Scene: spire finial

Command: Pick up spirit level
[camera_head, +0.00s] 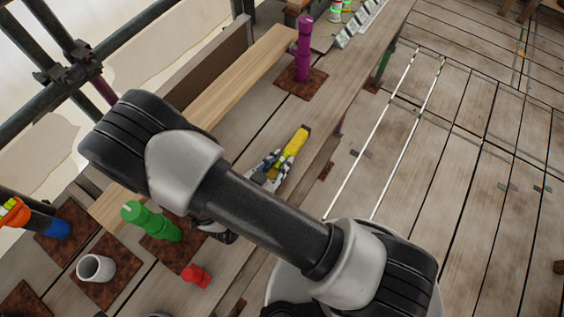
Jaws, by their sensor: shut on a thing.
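A yellow spirit level (294,144) with a dark end sits slantwise over the wooden planks at the middle of the head view. My gripper (272,166) is at its lower left end and is shut on it. My arm hides part of the gripper's wrist. I cannot tell whether the level touches the planks or is held just above them.
A purple post (303,50) stands behind on a rusty plate. A green post (150,222), a white cup (95,267) and a red piece (196,275) stand at the lower left. Scaffold tubes (75,72) edge the upper left. The deck at right is mostly clear.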

